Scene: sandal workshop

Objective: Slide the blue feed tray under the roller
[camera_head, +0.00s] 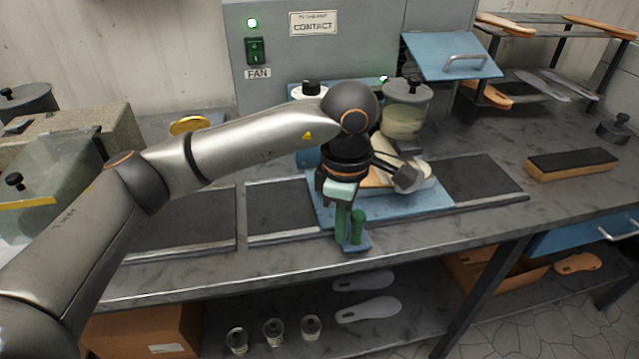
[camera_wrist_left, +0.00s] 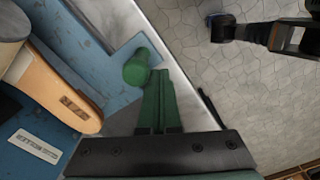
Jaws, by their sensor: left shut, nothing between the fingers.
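The blue feed tray (camera_head: 432,198) lies on the bench, with a tan sandal sole on it and a tab with an upright green knob (camera_head: 358,226) at its front. My left gripper (camera_head: 342,228) points down beside the knob, just left of it; its green fingers are shut and empty. In the left wrist view, the shut fingers (camera_wrist_left: 155,100) are beside the green knob (camera_wrist_left: 137,68), which stands on the blue tab; I cannot tell whether they touch. The sole (camera_wrist_left: 55,88) lies on the tray there. My left arm hides part of the machine, and I cannot make out the roller.
Dark flat panels lie left (camera_head: 275,207) and right (camera_head: 480,178) of the tray. A lidded jar (camera_head: 405,115) stands behind it. A black-topped block (camera_head: 572,164) sits at the right.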

